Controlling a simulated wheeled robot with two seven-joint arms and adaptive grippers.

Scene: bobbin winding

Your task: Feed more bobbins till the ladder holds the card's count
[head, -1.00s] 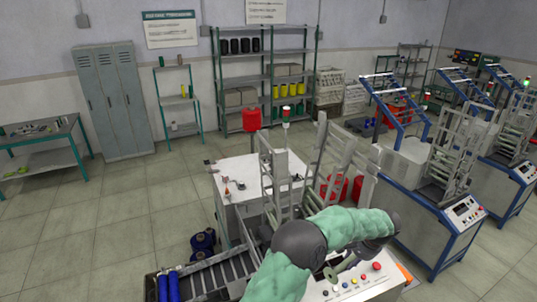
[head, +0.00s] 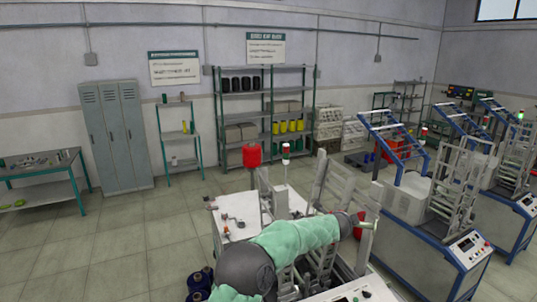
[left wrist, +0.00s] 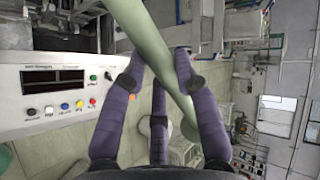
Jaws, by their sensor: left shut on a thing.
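In the head view, my left gripper (head: 362,225) is at the end of the green-sleeved arm, with a small pale end of the bobbin (head: 373,222) showing. It is raised in front of the near machine, beside the grey upright ladder frame (head: 335,184). The arm hides part of that frame, so I cannot tell what its rungs hold. No count card is readable. My right gripper is not in view.
The near machine's white control panel (left wrist: 58,92), with coloured buttons, stands close to the held bobbin. Dark blue spools (head: 200,281) lie low at the left of my arm. Blue-framed machines (head: 440,235) stand to the right. The floor at left is clear.

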